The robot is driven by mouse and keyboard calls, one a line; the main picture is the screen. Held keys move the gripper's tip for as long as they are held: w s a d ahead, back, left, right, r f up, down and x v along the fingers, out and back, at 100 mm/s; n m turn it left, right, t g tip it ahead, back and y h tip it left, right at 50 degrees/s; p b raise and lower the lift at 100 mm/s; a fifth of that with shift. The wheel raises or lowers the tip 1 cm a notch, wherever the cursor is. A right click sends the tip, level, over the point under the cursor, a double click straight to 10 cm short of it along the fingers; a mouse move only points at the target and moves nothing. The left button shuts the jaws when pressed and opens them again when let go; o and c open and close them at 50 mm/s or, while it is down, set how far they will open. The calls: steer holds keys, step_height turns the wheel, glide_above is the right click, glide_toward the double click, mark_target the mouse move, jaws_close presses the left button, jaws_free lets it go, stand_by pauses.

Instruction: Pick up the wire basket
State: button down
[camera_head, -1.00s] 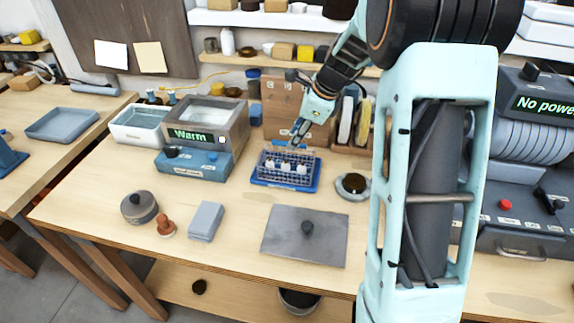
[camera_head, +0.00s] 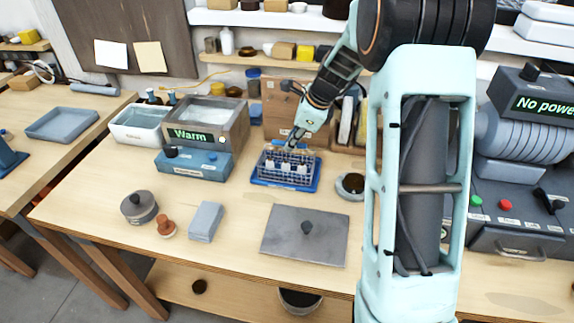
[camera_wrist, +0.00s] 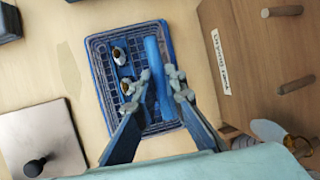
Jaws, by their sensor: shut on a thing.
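The wire basket (camera_head: 287,172) is a dark wire mesh box with a few small white-and-dark items in it. It sits on or just over a blue tray (camera_head: 283,187) at the back middle of the bench; I cannot tell whether there is a gap. In the wrist view, the basket (camera_wrist: 103,68) lies below my gripper (camera_wrist: 158,77). The fingers are on both sides of the basket's blue handle bar (camera_wrist: 152,52) and shut on it. In the head view my gripper (camera_head: 293,141) reaches the basket's top from the upper right. The fingers hide part of the basket.
A bath reading "Warm" (camera_head: 207,125) stands to the left. A small dark cup (camera_head: 352,185) stands close on the right. A grey plate with a knob (camera_head: 305,238) lies in front. A wooden pegged board (camera_wrist: 270,60) rises beside my gripper.

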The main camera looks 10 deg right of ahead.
steer(key=shift+r, duration=0.15)
steer(key=shift+r, duration=0.55)
steer(key=s+a+r, duration=0.1)
steer(key=s+r, duration=1.1)
steer(key=s, duration=0.1)
steer(key=shift+s, duration=0.3)
